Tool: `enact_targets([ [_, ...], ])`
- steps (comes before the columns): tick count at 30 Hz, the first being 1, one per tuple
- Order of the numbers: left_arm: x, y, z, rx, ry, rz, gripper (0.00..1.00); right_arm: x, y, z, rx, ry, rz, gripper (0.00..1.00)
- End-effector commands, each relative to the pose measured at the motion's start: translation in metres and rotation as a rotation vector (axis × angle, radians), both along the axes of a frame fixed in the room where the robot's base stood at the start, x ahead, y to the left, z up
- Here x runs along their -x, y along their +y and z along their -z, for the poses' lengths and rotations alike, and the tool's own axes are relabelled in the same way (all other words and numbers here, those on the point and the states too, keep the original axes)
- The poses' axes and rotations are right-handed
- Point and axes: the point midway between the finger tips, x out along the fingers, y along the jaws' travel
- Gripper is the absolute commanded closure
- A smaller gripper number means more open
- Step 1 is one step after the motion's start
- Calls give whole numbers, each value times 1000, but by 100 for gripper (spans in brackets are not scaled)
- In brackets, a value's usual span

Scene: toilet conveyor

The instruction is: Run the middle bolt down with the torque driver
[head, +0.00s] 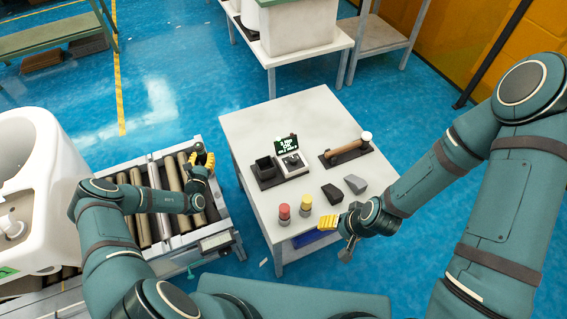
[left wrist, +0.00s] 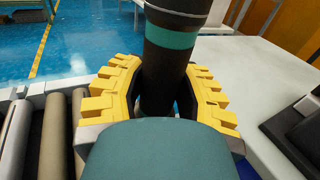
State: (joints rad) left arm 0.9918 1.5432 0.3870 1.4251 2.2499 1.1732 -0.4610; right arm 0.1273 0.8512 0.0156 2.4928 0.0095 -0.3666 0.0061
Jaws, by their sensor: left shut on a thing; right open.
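In the left wrist view my left gripper (left wrist: 158,98) is shut around a dark cylinder with a teal band, which looks like the torque driver (left wrist: 165,75). Its lower end is hidden by the gripper. In the head view my left gripper (head: 204,161) is over the conveyor's right side, beside the table; the driver is hard to make out there. My right gripper (head: 333,223) is open and empty at the table's front right edge. The white toilet (head: 42,165) stands on the conveyor at the left. I cannot make out the middle bolt in either view.
The roller conveyor (head: 143,220) lies left of the white table (head: 245,125). On the table are a black holder (head: 265,171), a small display (head: 286,145), a wooden-handled mallet (head: 346,152), dark blocks (head: 332,193), a red canister (head: 284,214) and a yellow canister (head: 306,206). The table's back is clear.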

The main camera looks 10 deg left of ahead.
Motion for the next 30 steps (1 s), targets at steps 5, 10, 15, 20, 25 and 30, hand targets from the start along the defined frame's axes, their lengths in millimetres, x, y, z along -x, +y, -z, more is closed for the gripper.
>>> enact_targets([
  [5, -1, 1, -15, -2, -7, -1, 100, 0, 0, -11, 0, 0, 0, 38],
  [10, -2, 1, -24, -2, -8, -1, 100, 0, 0, -19, 0, 0, 0, 38],
  [15, -2, 1, -33, -2, -9, -1, 100, 0, 0, -27, 0, 0, 0, 38],
  [20, -2, 1, -41, -3, -9, -1, 100, 0, 0, -34, 0, 0, 0, 38],
  [25, -2, 1, -47, -3, -9, -1, 100, 0, 0, -39, 0, 0, 0, 38],
  [30, -2, 1, -46, -3, -9, -1, 100, 0, 0, -39, 0, 0, 0, 38],
])
